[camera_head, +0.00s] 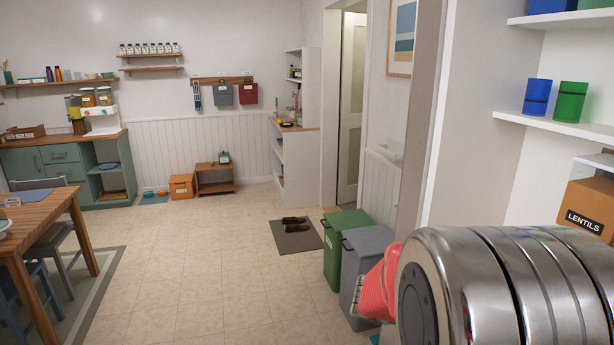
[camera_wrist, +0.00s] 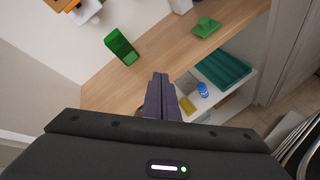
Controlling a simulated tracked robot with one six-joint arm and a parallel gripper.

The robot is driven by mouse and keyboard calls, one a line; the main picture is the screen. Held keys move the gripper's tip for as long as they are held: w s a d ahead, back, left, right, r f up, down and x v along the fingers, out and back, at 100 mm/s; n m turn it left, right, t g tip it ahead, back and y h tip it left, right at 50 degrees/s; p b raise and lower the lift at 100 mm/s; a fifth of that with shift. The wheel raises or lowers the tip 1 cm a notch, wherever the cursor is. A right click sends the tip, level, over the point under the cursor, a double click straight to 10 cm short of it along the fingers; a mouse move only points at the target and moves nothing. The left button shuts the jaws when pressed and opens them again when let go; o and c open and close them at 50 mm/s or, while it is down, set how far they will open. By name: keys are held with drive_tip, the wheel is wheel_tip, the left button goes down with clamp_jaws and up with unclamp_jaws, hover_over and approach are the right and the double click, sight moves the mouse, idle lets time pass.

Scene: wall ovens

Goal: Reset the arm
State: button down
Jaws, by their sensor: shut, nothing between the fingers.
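My gripper (camera_wrist: 161,78) shows in the wrist view, its two dark fingers together at the centre and nothing between them. The fingers appear in front of the edge of a wooden surface (camera_wrist: 155,50); I cannot tell how far apart they are. In the head view a large silvery part of my arm fills the lower right corner, and the gripper is not visible there.
In the wrist view a green container (camera_wrist: 121,47) and a green object (camera_wrist: 206,27) rest on the wooden surface. In the head view, green (camera_head: 339,250) and grey (camera_head: 362,265) bins stand beside my arm. Shelves (camera_head: 560,129) are at right.

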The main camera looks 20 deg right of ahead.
drive_tip(key=w+a+r+m+t+y, duration=0.1)
drive_tip(key=a+t+y, duration=0.4)
drive_tip(key=a, duration=1.4)
drive_tip(key=w+a+r+m+t+y, duration=0.1)
drive_tip(key=a+r+m+t+y, duration=0.2)
drive_tip(key=a, duration=1.6)
drive_tip(key=m+t+y, duration=0.1)
drive_tip(key=t+y, duration=0.1)
drive_tip(key=y, duration=0.1)
drive_tip(key=shift+w+a+r+m+y, duration=0.25)
drive_tip(key=shift+w+r+m+y, duration=0.05)
drive_tip(key=shift+r+m+y, duration=0.1)
drive_tip(key=shift+d, duration=0.15)
